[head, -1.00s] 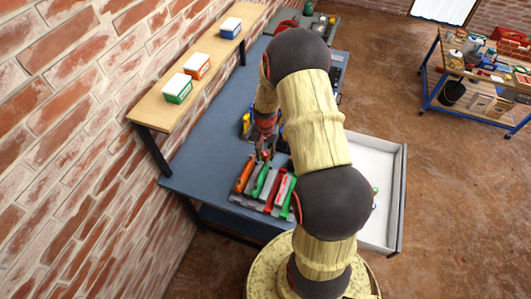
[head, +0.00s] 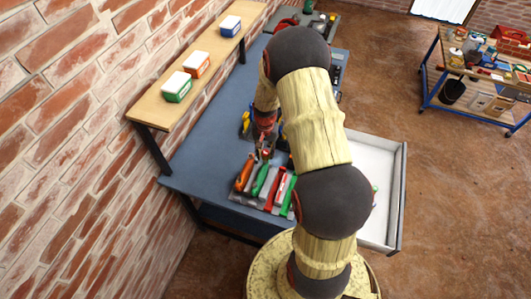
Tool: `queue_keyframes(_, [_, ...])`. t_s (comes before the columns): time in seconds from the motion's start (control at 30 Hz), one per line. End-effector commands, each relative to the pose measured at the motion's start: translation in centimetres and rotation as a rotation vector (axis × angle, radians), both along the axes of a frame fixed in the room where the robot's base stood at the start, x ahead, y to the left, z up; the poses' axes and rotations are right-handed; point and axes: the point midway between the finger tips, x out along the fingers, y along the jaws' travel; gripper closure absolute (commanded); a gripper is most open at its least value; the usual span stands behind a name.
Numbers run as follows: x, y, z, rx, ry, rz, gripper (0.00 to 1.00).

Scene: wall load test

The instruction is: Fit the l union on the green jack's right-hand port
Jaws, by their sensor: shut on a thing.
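My gripper (head: 265,153) is over the blue bench, just behind the row of coloured bodies. It is shut on a small part, too small and too covered to make out as the l union. In the row, one green body (head: 261,179) lies between an orange one (head: 243,175) and a red one (head: 271,187). Another green body (head: 289,197) is at the right end, partly covered by my arm. I cannot tell which green one is the jack. Its ports are too small to see. The gripper is close to the row's far end; contact cannot be told.
A wooden shelf (head: 205,60) with green, orange and blue boxes runs along the brick wall to the left. A white tray (head: 384,235) stands right of the bench (head: 215,120). Small yellow and blue items (head: 246,122) are beside my gripper. The bench's left part is clear.

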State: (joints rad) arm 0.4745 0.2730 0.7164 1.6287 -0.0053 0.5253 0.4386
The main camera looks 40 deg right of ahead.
Motion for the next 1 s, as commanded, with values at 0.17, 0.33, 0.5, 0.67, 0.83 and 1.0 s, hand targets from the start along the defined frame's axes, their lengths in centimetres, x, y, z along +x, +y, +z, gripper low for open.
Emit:
queue_keyframes(0.17, [0.0,0.0,-0.5,0.0,0.0,0.0,0.99])
queue_keyframes(0.33, [0.0,0.0,-1.0,0.001,0.001,0.0,0.99])
queue_keyframes(0.5, [0.0,0.0,-1.4,0.001,0.001,0.0,0.99])
queue_keyframes(0.67, [0.0,0.0,-1.8,0.001,0.001,0.0,0.99])
queue_keyframes(0.83, [0.0,0.0,-2.3,0.0,0.0,0.0,0.99])
queue_keyframes(1.0, [0.0,0.0,-2.6,0.0,0.0,0.0,0.99])
